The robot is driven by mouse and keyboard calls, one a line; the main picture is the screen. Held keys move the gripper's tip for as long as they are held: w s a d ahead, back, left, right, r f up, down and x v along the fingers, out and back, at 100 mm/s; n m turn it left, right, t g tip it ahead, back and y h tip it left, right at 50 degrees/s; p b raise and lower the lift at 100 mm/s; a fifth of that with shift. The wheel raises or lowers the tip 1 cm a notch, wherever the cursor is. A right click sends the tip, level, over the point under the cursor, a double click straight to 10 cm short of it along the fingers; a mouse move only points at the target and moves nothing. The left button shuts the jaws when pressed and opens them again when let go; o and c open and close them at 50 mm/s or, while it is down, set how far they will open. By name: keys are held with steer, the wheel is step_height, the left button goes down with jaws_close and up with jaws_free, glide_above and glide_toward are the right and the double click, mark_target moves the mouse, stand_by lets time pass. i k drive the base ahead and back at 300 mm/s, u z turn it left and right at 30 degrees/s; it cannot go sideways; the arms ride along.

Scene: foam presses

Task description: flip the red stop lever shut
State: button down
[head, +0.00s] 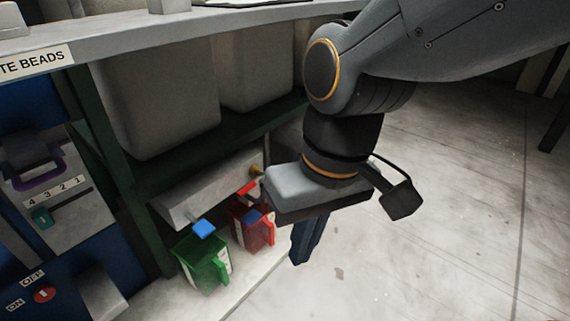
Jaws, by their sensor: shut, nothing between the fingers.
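A small red lever (247,188) shows at the right end of a pale grey box-like outlet (205,185) under the shelf, just above a red bucket. It is small in the picture, and I cannot tell whether it is open or shut. My gripper (300,262) hangs fingers-down to the right of the lever and the red bucket, over the pale floor. Its blue-grey fingers are together with nothing between them. My gripper's body is close beside the lever in the picture, but I see no contact.
A blue lever (204,228) sits on the same outlet above a green bucket (202,264). The red bucket (252,226) stands beside it. A dark green shelf post (120,170) and a blue panel with a red ON/OFF knob (44,293) are left. Open floor lies right.

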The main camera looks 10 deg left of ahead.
mark_target(251, 185)
steer(key=k, duration=0.85)
steer(key=u, duration=0.75)
steer(key=i, duration=0.5)
steer(key=z, duration=0.05)
